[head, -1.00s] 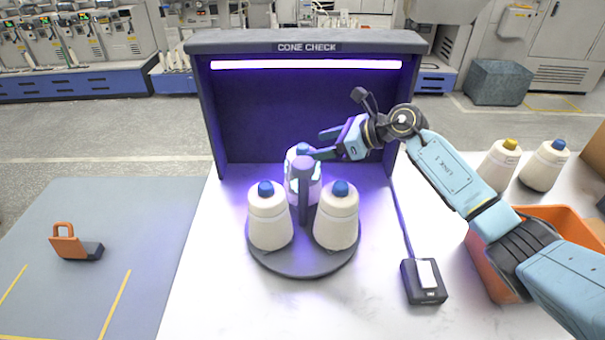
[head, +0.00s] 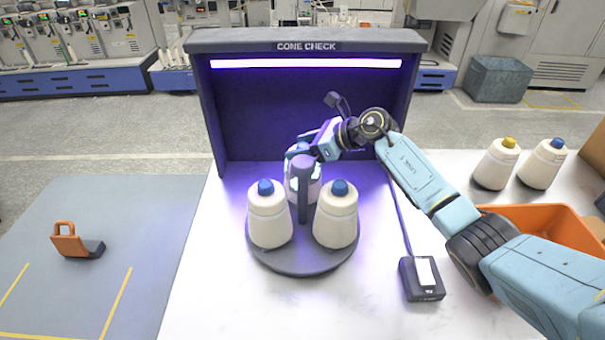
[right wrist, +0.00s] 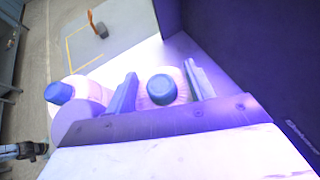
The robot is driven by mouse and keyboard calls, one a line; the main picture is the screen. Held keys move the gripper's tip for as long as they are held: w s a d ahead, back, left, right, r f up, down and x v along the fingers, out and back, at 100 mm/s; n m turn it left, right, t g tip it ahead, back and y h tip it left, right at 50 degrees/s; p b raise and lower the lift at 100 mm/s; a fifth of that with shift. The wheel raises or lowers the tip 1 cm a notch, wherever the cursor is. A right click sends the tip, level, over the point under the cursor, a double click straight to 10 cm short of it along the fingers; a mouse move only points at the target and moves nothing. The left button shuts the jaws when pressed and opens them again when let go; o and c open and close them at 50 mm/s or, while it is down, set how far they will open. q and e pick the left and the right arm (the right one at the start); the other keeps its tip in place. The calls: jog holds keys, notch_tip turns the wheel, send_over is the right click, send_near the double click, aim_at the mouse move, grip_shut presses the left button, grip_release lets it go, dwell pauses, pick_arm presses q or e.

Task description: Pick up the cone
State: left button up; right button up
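Three white cones with blue tips stand on a round grey turntable (head: 303,262) with a central post. The rear cone (head: 296,187) is under the purple light, partly hidden by the post and my gripper. The front left cone (head: 268,218) and front right cone (head: 336,217) stand clear. My right gripper (head: 303,152) is at the rear cone's top. In the right wrist view, the open fingers (right wrist: 160,90) stand on either side of the rear cone's blue tip (right wrist: 162,89), with gaps visible. My left gripper is not in view.
The dark check booth (head: 303,107) walls stand close behind and beside the rear cone. A small black box (head: 422,279) with a cable lies on the table at right. An orange bin (head: 550,227) and two more cones, one yellow-tipped (head: 496,165), are farther right.

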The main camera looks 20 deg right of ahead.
jog(key=shift+s+f, duration=0.15)
jog(key=shift+f, duration=0.15)
jog(key=c, duration=0.7)
jog(key=shift+f, duration=0.15)
grip_shut()
jog(key=shift+r, duration=0.45)
notch_tip(320, 180, up, 28)
jog(key=shift+b, duration=0.45)
